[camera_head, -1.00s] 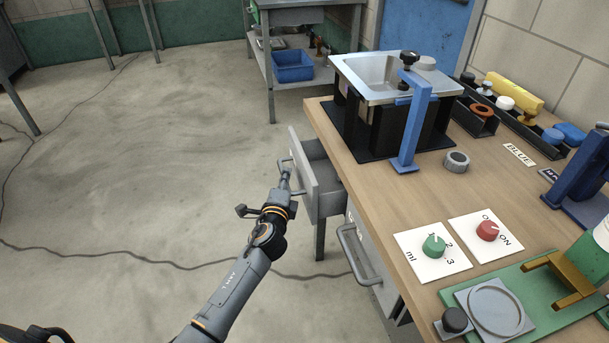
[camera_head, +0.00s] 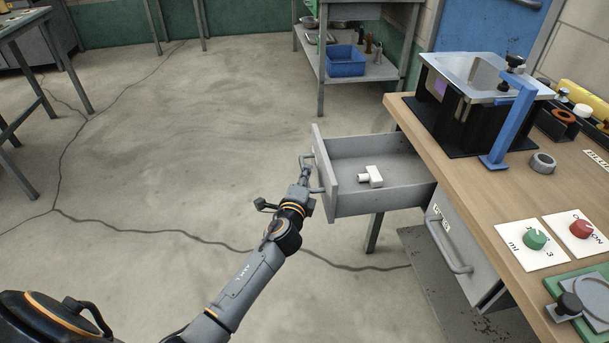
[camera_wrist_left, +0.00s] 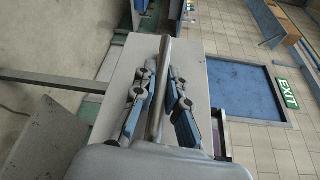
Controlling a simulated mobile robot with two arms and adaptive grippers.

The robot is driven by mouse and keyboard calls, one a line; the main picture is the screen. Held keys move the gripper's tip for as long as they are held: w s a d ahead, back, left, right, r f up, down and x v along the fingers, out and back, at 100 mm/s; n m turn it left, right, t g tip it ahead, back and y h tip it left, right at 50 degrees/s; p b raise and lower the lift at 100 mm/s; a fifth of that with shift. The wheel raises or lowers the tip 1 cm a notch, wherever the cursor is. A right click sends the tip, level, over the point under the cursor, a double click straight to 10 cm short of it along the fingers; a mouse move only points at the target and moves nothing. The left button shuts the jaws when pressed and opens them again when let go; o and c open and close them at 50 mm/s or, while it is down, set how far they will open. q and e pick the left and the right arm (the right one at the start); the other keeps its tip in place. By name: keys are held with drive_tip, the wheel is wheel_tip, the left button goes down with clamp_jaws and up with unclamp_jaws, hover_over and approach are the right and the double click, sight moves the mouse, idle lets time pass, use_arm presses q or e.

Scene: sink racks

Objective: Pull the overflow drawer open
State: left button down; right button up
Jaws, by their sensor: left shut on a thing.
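The overflow drawer (camera_head: 378,203) is a grey drawer pulled well out from under the wooden workbench. A small white object (camera_head: 371,176) lies on its floor. My left gripper (camera_head: 306,178) is at the drawer's front, shut on its bar handle (camera_head: 318,190). In the left wrist view the handle bar (camera_wrist_left: 160,85) runs between the two fingers (camera_wrist_left: 160,105), in front of the drawer's front panel (camera_wrist_left: 204,85). My right gripper is not in view.
A second drawer (camera_head: 460,255) below is closed. Open floor (camera_head: 180,150) lies left of the drawer.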

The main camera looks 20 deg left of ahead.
use_arm(q)
drive_tip(key=c, duration=1.4)
unclamp_jaws()
drive_tip(key=shift+o, duration=0.2)
drive_tip(key=f+v, duration=0.1)
drive_tip(key=v, duration=1.1)
drive_tip(key=shift+r, duration=0.4)
drive_tip(key=shift+f, duration=0.1)
